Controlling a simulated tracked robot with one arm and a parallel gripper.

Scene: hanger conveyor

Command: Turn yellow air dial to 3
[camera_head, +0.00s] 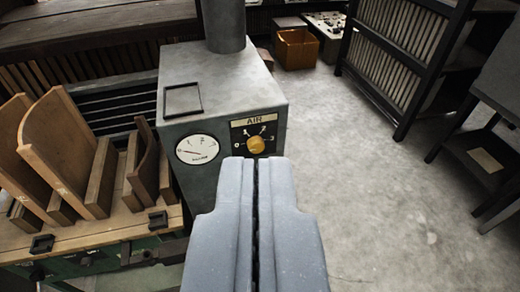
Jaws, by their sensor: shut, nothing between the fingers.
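The yellow air dial (256,145) is a small round knob on a dark plate labelled AIR, on the front of a grey metal box (228,98). Numbers from 0 to 3 ring the knob, with 0 at its left and 3 at its right. I cannot tell for sure which number the knob points to. A round white gauge (197,149) with a needle sits left of the plate. My gripper (256,160) is shut and empty. Its tips appear just below the knob in the picture; I cannot tell whether they touch it.
Left of the box, curved wooden pieces (65,145) stand on a wooden bench top. A dark slatted rack (405,55) and a dark table (485,150) stand at the right. An orange bin (296,48) is at the back. The grey floor (350,190) right of the box is clear.

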